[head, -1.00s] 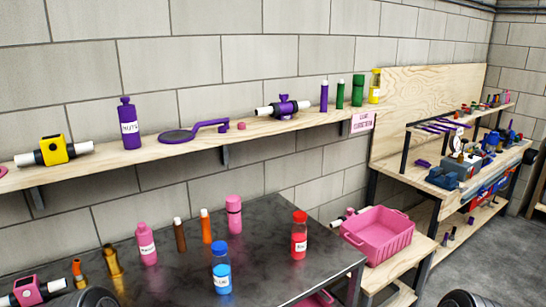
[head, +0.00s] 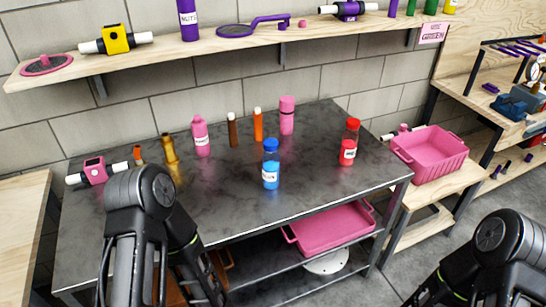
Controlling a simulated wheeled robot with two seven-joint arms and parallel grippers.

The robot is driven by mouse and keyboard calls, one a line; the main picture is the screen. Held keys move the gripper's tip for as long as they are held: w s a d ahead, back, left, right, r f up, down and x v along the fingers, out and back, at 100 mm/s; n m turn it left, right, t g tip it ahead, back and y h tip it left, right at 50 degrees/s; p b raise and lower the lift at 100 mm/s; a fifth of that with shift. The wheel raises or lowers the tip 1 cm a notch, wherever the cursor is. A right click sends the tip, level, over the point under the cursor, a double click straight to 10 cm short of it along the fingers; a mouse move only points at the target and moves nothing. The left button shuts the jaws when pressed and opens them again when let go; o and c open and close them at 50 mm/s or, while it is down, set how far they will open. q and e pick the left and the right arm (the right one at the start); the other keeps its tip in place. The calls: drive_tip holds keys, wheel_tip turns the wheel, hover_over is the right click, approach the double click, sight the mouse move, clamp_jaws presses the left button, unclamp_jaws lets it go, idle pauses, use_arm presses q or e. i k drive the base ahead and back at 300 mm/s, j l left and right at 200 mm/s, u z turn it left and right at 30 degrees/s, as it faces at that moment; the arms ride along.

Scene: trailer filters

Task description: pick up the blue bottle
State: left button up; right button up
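The blue bottle (head: 271,164) stands upright on the dark metal table (head: 318,183), near its front edge, with a white label on its front. My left arm comes in at the lower left, in front of the table, apart from the bottle. My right arm comes in at the lower right corner, over the floor, far from the bottle. Only arm links of both show; neither gripper's fingers can be seen.
A red bottle (head: 349,142) stands right of the blue one. Behind are a pink bottle (head: 201,136), a pink flask (head: 287,115), and brown and orange tubes (head: 258,125). A pink bin (head: 430,154) sits on the right bench. A wall shelf (head: 200,52) runs above.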

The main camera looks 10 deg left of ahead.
sight(271, 162)
drive_tip(key=i+l+u, duration=0.1)
drive_tip(key=i+l, duration=0.15)
drive_tip(key=i+l+u, duration=0.1)
drive_tip(key=l, duration=0.3)
drive_tip(key=i+l+u, duration=0.1)
drive_tip(key=i+l, duration=0.2)
drive_tip(key=i+l+u, duration=0.1)
drive_tip(key=l, duration=0.35)
drive_tip(key=i, duration=0.1)
